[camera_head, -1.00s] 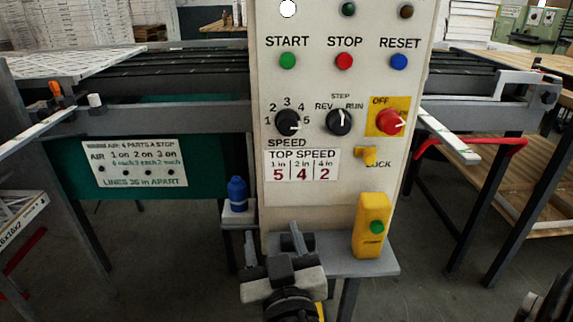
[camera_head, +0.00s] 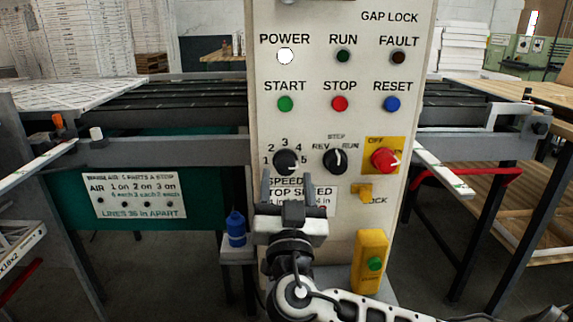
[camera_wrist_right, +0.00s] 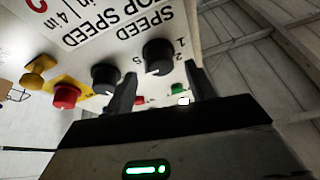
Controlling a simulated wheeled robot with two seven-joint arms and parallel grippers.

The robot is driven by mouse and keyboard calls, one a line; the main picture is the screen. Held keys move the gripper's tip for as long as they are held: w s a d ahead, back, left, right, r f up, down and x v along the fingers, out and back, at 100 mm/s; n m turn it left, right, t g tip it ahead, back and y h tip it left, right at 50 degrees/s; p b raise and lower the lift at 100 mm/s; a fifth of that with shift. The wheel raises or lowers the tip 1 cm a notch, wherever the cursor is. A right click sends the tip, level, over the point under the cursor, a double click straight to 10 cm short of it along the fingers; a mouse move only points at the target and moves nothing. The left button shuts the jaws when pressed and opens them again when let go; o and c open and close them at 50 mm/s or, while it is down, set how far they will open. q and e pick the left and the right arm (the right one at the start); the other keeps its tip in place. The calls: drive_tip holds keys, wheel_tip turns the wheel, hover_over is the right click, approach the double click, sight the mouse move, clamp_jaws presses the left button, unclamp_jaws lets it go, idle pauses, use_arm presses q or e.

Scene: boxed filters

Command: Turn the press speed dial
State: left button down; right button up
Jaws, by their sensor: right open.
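The black speed dial (camera_head: 286,161) sits on the cream control panel (camera_head: 385,225), with numbers 1 to 5 around it. Its white pointer mark is toward the right, near 5. My right gripper (camera_head: 287,180) is open and empty, just below the dial in the head view, with its fingers pointing up at the panel and covering part of the speed labels. In the right wrist view the dial (camera_wrist_right: 158,55) shows between and beyond the open fingertips (camera_wrist_right: 162,74); I see no contact. My left gripper is out of view.
To the right of the dial are the run selector (camera_head: 335,160) and the red off knob (camera_head: 384,160). Start (camera_head: 285,103), stop and reset buttons are above. A yellow lock knob (camera_head: 362,192) and a yellow box (camera_head: 370,262) are below right. A blue bottle (camera_head: 236,228) stands left of the panel.

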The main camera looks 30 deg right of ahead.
sight(286, 164)
drive_tip(key=shift+x, duration=1.3)
